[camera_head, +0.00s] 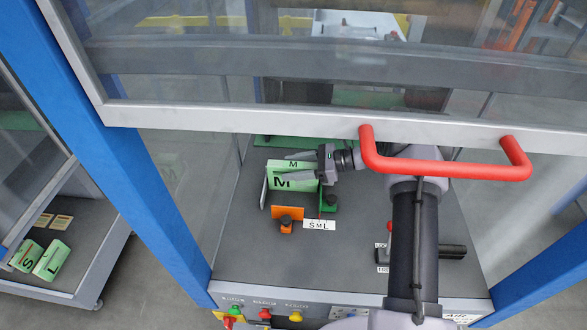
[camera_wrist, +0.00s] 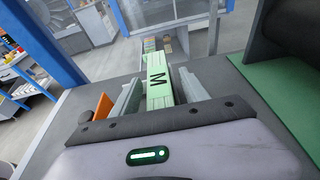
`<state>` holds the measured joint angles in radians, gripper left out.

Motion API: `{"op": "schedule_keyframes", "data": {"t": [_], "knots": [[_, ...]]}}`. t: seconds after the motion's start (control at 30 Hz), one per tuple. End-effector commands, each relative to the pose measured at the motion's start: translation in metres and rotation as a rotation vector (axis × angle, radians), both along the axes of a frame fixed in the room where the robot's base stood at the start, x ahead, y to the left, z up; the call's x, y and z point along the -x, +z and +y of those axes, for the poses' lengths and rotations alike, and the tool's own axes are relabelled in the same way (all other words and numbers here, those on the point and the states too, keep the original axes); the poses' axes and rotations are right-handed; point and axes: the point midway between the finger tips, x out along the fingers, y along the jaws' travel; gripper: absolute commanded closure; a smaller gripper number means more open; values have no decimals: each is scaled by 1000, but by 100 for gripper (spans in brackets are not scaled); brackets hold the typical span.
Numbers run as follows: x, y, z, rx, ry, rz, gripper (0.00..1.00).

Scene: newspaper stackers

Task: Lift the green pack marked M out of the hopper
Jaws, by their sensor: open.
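The green pack marked M (camera_head: 290,182) stands upright in the hopper on the grey machine deck, in front of a green strip. It also shows in the wrist view (camera_wrist: 158,80), with its M on the narrow top face. My gripper (camera_head: 288,166) reaches over it from the right. In the wrist view my gripper (camera_wrist: 160,92) is open, one finger on each side of the pack. I cannot tell whether either finger touches it. The hopper's grey side plate (camera_head: 264,190) stands left of the pack. Part of the pack's right end is hidden by my gripper.
An orange block (camera_head: 286,222) with a dark knob and a white S M L label (camera_head: 319,225) lie in front of the hopper. A raised glass guard with a red handle (camera_head: 445,170) hangs above my arm. Blue posts (camera_head: 150,190) flank the opening.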

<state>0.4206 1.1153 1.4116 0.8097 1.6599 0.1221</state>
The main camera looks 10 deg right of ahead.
Motion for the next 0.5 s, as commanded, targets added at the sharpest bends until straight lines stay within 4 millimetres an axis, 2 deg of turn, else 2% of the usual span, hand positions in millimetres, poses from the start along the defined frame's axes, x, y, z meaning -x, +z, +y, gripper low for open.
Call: {"op": "schedule_keyframes", "data": {"t": [0.13, 0.4, 0.5], "knots": [[0, 0, 0, 0, 0, 0, 49], [0, 0, 0, 0, 0, 0, 100], [0, 0, -1, 0, 0, 0, 100]]}}
